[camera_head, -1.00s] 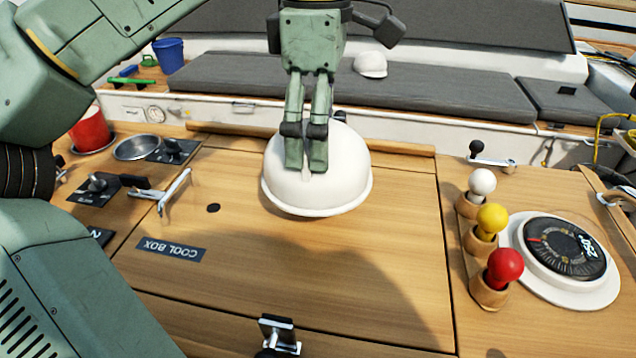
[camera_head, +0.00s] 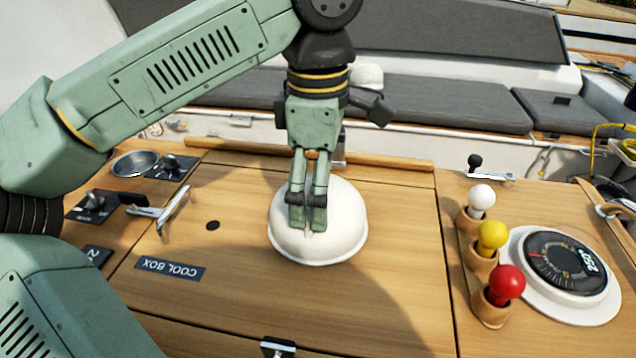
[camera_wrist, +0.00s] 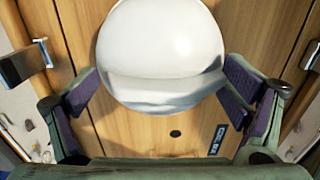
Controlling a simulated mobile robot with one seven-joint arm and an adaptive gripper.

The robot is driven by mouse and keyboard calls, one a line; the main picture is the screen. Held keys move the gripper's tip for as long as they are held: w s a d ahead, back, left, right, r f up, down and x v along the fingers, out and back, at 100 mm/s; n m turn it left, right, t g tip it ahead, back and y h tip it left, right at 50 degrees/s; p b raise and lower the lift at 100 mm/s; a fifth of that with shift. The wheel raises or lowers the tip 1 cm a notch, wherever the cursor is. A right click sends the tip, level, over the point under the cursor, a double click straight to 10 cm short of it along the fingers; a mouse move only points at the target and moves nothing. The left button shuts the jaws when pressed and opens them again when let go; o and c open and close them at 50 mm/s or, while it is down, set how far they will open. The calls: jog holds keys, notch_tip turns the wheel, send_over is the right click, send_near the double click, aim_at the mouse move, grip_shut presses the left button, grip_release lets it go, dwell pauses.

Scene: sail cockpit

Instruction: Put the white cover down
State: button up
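The white cover (camera_head: 345,222) is a smooth, round dome, rim down and close to level, on or just above the wooden cool box lid (camera_head: 236,200). I cannot tell whether its rim touches the wood. My gripper (camera_head: 307,222) points down over the dome, with its near finger across the cover's front side. In the wrist view, the two purple-padded fingers (camera_wrist: 162,72) stand wide apart at opposite sides of the cover (camera_wrist: 160,50) and appear to press on it. The far finger is hidden in the head view.
A COOL BOX label (camera_head: 171,268) and a dark hole (camera_head: 212,225) lie left of the cover. White, yellow and red-topped pegs (camera_head: 506,282) and a round compass (camera_head: 566,262) stand on the right. A metal latch handle (camera_head: 176,205) stands at the left.

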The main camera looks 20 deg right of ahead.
jog(key=shift+o, duration=0.4)
jog(key=shift+r, duration=0.1)
notch_tip(320, 180, up, 11)
jog(key=shift+f+p, duration=0.15)
jog(key=shift+p, duration=0.55)
jog(key=shift+r+p, duration=0.4)
jog(key=shift+r, duration=0.3)
